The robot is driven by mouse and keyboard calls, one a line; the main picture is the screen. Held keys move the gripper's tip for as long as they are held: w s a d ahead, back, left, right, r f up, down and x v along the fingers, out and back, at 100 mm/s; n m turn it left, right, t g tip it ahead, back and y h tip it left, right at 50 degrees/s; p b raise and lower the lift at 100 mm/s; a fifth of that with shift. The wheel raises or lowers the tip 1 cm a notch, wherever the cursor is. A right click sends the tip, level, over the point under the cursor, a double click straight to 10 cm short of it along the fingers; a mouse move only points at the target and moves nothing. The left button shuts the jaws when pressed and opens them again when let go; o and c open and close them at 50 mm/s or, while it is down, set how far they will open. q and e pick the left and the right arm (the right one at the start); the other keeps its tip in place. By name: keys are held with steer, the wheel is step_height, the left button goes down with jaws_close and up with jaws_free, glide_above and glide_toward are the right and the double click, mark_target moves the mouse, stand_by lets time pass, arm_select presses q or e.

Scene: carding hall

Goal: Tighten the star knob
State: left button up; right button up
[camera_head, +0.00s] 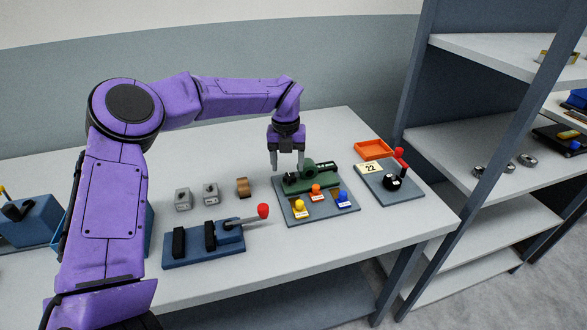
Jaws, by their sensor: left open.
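My left gripper (287,163) is open, points down and is empty. It hangs at the left end of a green fixture (300,183) on a grey base plate (318,213); I cannot tell whether its fingers touch it. A dark part (326,168) shows at the fixture's right end, too small to tell its shape. A black knob-like part (391,183) sits on another grey plate, below a red-tipped lever (400,155) and beside a tag reading 22 (370,168). I cannot tell for certain which dark part is the star knob. My right gripper is not in view.
Yellow, orange and blue knobs (315,190) stand along the plate's front. A blue fixture with a red-tipped handle (205,243) lies front left. Two grey blocks (183,199) and a brown spool (242,187) stand left. An orange tray (374,149) is behind right; shelving (470,140) rises beyond.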

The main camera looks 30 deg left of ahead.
mark_target(289, 177)
arm_select(q)
steer(key=shift+s+f, duration=0.8)
steer(key=shift+f, duration=0.15)
steer(key=w+f, duration=0.3)
steer(key=shift+d, duration=0.1)
steer(key=shift+s+r, duration=0.25)
steer(key=shift+s, duration=0.05)
steer(key=shift+s+r, duration=0.15)
steer(key=shift+s, duration=0.05)
steer(key=c, duration=1)
steer(key=shift+c, duration=0.2)
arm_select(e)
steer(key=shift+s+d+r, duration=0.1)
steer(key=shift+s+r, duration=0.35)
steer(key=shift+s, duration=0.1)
